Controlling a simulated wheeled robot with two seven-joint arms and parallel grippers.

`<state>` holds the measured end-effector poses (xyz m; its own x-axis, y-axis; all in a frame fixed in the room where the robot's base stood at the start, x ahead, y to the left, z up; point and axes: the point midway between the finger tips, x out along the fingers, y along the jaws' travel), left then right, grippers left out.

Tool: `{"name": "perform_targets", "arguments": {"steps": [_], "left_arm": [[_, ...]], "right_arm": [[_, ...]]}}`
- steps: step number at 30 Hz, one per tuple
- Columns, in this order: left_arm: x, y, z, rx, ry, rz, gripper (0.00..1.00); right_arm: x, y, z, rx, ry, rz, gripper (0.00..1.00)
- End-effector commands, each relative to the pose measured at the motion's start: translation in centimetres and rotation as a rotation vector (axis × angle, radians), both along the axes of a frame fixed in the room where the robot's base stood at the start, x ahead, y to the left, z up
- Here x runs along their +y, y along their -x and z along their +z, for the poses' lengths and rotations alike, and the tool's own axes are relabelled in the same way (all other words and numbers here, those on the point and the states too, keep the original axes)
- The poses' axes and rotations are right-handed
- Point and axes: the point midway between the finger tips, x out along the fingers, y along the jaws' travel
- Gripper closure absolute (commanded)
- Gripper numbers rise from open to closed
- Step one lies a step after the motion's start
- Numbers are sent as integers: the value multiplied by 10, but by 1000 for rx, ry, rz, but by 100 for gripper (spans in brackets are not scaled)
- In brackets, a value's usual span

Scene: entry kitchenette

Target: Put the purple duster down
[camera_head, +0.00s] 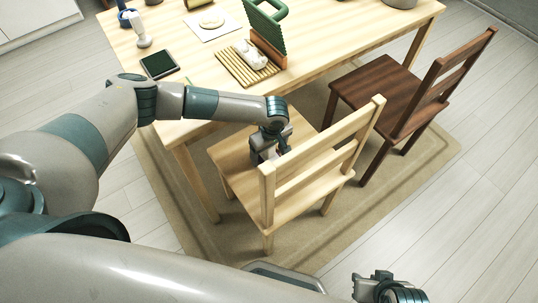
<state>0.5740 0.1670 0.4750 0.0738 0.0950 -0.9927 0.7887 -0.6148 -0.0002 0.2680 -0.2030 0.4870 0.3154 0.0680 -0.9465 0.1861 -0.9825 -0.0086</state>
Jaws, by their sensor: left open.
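My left gripper (268,153) reaches down over the seat of the light wooden chair (231,163), just in front of its backrest. It is open, and its fingertips are partly hidden by its own wrist and the chair back. I cannot make out a purple duster in this view; the seat area under the gripper is partly covered. My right gripper (364,286) is at the bottom edge, low over the floor and away from the chair. Its jaws are too cut off and small to read.
The light wooden table (330,40) behind the chair holds a dark tablet (159,65), a slatted wooden mat (236,70), a green board (264,27) and several small things. A dark brown chair (385,95) stands to the right. Floor at the right is clear.

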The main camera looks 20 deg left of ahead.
Motion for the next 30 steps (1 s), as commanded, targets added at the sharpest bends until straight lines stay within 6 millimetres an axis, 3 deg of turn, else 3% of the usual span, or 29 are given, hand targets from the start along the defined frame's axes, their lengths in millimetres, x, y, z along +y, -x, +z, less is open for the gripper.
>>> {"name": "perform_targets", "arguments": {"steps": [16, 22, 30], "left_arm": [[1, 0, -5, 0, 0, 0, 23], [1, 0, -5, 0, 0, 0, 69], [1, -1, -5, -1, -1, 1, 73]], "right_arm": [[1, -1, 0, -3, -1, 0, 69], [1, -1, 0, -3, -2, 1, 69], [1, -1, 0, -3, -2, 2, 69]]}}
